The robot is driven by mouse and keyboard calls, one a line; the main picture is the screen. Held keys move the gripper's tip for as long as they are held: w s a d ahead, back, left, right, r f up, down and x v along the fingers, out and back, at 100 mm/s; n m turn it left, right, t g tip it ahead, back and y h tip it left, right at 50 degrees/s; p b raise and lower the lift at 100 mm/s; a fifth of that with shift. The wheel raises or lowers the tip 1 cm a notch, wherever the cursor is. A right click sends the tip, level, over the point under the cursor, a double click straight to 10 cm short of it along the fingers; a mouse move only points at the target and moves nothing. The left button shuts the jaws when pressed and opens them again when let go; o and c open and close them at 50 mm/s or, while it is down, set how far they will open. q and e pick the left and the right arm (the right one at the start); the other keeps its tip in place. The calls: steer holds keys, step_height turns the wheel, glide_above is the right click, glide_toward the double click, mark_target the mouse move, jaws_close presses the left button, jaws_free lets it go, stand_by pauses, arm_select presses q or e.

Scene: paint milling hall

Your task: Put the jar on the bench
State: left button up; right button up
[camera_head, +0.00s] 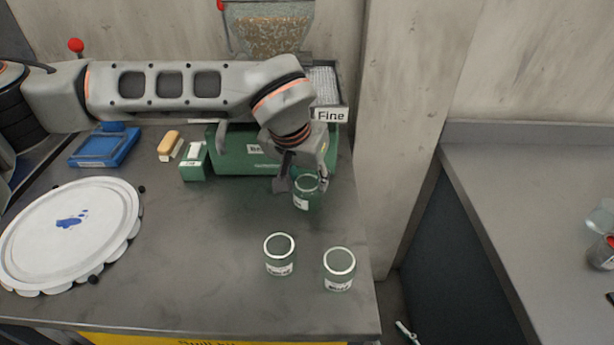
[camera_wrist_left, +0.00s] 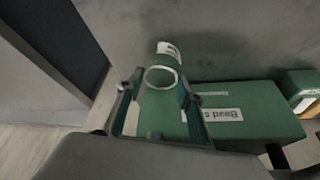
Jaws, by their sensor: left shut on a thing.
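The jar's rim also shows in the left wrist view (camera_wrist_left: 161,68), between the two fingers (camera_wrist_left: 160,88). The jar is upright over the right part of the grey bench (camera_head: 200,250), in front of a green box. I cannot tell whether its base touches the bench. Two similar jars stand nearer the front, one (camera_head: 279,255) left of the other (camera_head: 339,270). My right gripper is out of view.
The green box (camera_head: 238,152) and a smaller green box (camera_head: 194,162) stand behind. A second grey worktop (camera_head: 540,210) lies right, beyond a wall pillar (camera_head: 405,130).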

arm_select(q)
steer(key=shift+f, duration=0.1)
steer(key=o, duration=0.6)
steer(key=shift+f, duration=0.1)
steer(key=o, duration=0.4)
steer(key=shift+r, duration=0.4)
steer(key=v, duration=1.1)
steer(key=shift+s+r, duration=0.3)
